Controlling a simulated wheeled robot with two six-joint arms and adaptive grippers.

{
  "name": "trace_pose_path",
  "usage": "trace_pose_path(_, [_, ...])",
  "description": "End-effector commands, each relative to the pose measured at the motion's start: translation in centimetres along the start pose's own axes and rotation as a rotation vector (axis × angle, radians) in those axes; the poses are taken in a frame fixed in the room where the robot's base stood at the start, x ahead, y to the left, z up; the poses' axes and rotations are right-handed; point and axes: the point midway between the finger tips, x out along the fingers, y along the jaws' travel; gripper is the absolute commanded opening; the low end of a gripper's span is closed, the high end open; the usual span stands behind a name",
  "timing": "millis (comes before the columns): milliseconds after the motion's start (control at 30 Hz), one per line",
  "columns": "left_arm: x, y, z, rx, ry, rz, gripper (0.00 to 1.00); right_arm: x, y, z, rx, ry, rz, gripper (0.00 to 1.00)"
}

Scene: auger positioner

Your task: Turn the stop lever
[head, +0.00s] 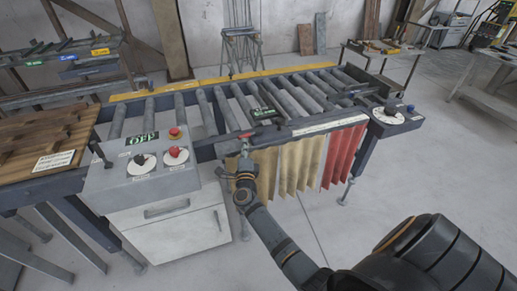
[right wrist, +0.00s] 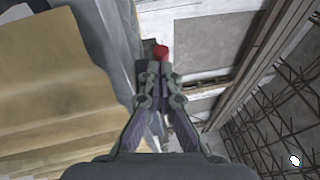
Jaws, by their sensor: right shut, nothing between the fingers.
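A small red-ended part (head: 246,134), likely the stop lever, sits at the front edge of the roller conveyor. My right gripper (head: 245,152) is just below and in front of it in the head view. In the right wrist view, a round red knob (right wrist: 160,52) shows just beyond the fingertips of my right gripper (right wrist: 154,72). The fingers are shut with nothing held. I cannot tell whether they touch the knob. The fingers and the front rail hide the lever's lower part. My left gripper is not in view.
A grey control box (head: 112,180) with a green display, a red button (head: 174,132) and rotary knobs stands left of my arm. Yellow and red strips (head: 342,152) hang below the conveyor (head: 210,110). A panel with knobs (head: 396,118) is at right.

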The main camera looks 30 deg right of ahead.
Motion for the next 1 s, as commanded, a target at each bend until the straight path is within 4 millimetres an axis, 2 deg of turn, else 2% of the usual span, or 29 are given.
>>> trace_pose_path(300, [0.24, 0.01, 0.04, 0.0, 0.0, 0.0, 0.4, 0.91, 0.24, 0.95, 0.002, -0.001, 0.0, 0.0])
trace_pose_path(1000, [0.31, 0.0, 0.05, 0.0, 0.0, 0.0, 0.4, 1.16, 0.29, 1.22, 0.002, -0.002, 0.0, 0.0])
